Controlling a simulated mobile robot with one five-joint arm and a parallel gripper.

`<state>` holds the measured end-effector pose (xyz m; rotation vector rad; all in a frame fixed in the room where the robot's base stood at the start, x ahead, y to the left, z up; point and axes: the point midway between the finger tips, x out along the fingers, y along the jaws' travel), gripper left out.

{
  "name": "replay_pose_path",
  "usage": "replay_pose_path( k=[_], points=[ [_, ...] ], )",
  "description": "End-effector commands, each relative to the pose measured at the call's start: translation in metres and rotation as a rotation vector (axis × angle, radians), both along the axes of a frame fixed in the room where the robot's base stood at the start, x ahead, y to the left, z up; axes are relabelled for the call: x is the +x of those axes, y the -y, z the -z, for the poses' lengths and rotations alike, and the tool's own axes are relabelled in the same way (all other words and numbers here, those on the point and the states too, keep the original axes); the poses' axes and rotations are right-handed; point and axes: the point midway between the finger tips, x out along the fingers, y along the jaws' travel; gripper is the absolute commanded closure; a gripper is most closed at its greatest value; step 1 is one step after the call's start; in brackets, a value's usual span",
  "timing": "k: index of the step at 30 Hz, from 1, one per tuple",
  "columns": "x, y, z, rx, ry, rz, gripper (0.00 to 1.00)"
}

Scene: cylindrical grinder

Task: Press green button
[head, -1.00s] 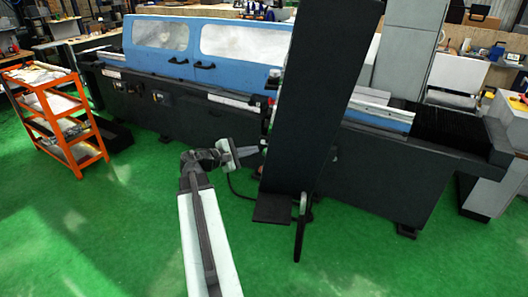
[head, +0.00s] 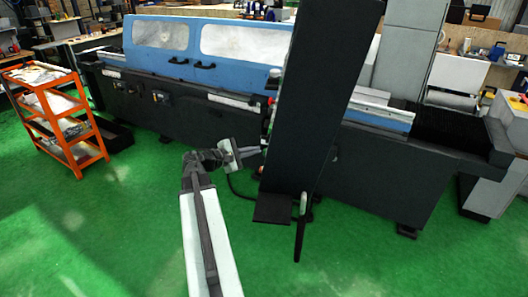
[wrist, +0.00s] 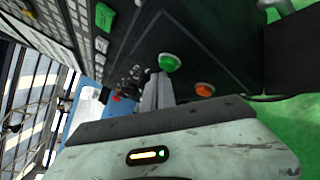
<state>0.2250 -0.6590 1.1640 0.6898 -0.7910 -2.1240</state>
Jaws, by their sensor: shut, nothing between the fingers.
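A round green button (wrist: 169,62) with a pale rim sits on a dark control panel (wrist: 215,50) in the wrist view. My gripper (wrist: 158,78) is shut and empty. Its fingertips lie just left of and below this button in the picture; I cannot tell whether they touch it. A second, squarer green button (wrist: 104,16) is at the upper left. An orange button (wrist: 205,90) sits to the lower right of the round one. In the head view my gripper (head: 257,150) reaches the left side of the tall dark cabinet (head: 318,90), whose button side is mostly hidden.
The long grinder (head: 190,105) with blue covers stands behind the cabinet. A black cable (head: 235,190) hangs below my gripper. An orange shelf cart (head: 75,150) stands at the left. The green floor (head: 110,240) in front is clear.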

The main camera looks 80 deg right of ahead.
Motion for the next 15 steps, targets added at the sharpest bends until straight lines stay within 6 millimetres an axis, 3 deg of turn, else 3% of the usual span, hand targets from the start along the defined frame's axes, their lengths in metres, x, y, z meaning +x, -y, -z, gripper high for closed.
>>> replay_pose_path(
  k=[15],
  points=[
    [-0.0053,0.0006,0.0009,0.0,0.0,0.001,1.0]
  ],
)
